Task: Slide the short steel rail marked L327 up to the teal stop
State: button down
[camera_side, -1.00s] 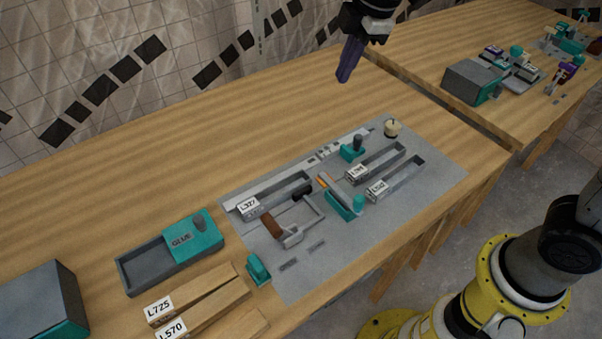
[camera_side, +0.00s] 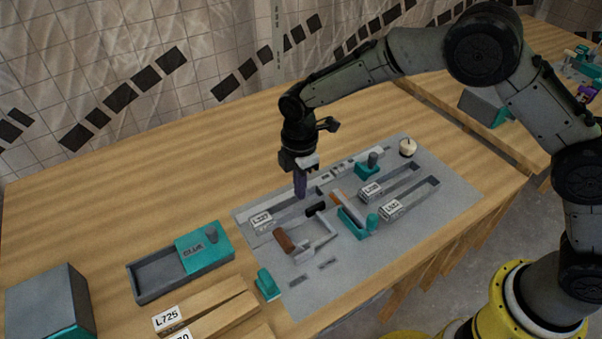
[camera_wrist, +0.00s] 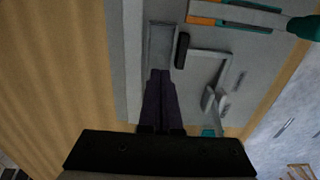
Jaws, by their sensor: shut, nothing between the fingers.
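The L327 rail (camera_side: 262,220) carries a white label at its near-left end and lies in a slot on the grey mat (camera_side: 310,290). My gripper (camera_side: 300,196) is shut and empty, fingers pointing down, at the slot beyond the label; contact cannot be told. In the wrist view my gripper's dark fingers (camera_wrist: 160,74) reach over the near end of a grey recess (camera_wrist: 160,45), and no label shows. Teal parts include a block with a dark knob (camera_side: 367,169) and a small block (camera_side: 268,285); which is the stop is unclear.
A clamp with a brown handle (camera_side: 283,240) and a teal tool holder (camera_side: 352,222) stand close to the slot. Two more labelled rails (camera_side: 371,190) (camera_side: 391,209) lie to the right. A GLUE tray (camera_side: 165,273) and wood strips (camera_side: 205,307) are at left. The back of the table is clear.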

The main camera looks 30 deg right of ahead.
aim_at(355, 180)
notch_tip(355, 180, down, 4)
jog(key=shift+r, duration=0.2)
jog(key=shift+d, duration=2)
jog(key=d, duration=1.2)
jog(key=shift+d, duration=0.35)
jog(key=shift+a, duration=0.15)
